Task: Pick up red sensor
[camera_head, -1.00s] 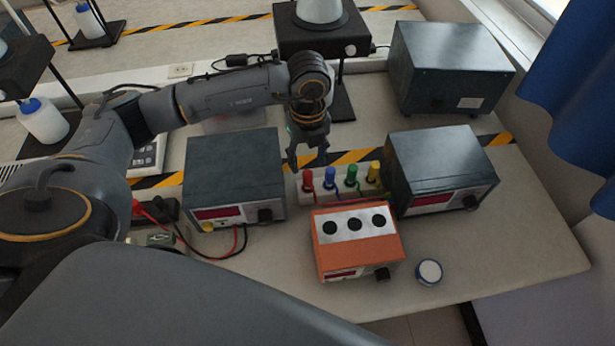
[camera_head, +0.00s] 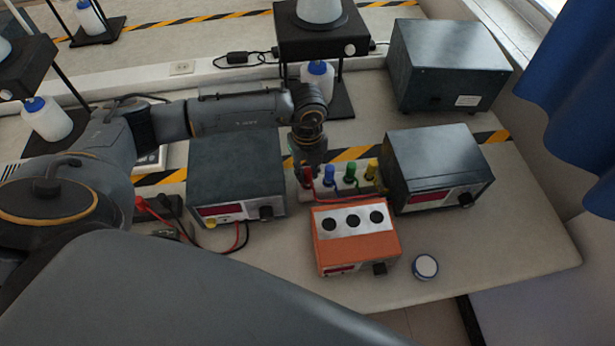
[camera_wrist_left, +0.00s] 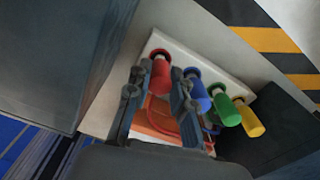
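The red sensor (camera_wrist_left: 160,76) stands in the white rack (camera_wrist_left: 212,60) at the left end of a row. In the left wrist view it lies between the two fingers of my left gripper (camera_wrist_left: 159,84), which are apart with a gap visible beside it. In the head view my left gripper (camera_head: 309,172) points down over the sensor and mostly hides it. The blue sensor (camera_wrist_left: 198,92) is just beside the right finger. The green sensor (camera_wrist_left: 224,106) and yellow sensor (camera_wrist_left: 249,120) follow to the right. My right gripper is not in view.
A dark instrument box (camera_head: 235,170) is close on the left, another (camera_head: 440,165) on the right. An orange box (camera_head: 357,245) stands in front of the rack. A stand (camera_head: 320,40) is behind.

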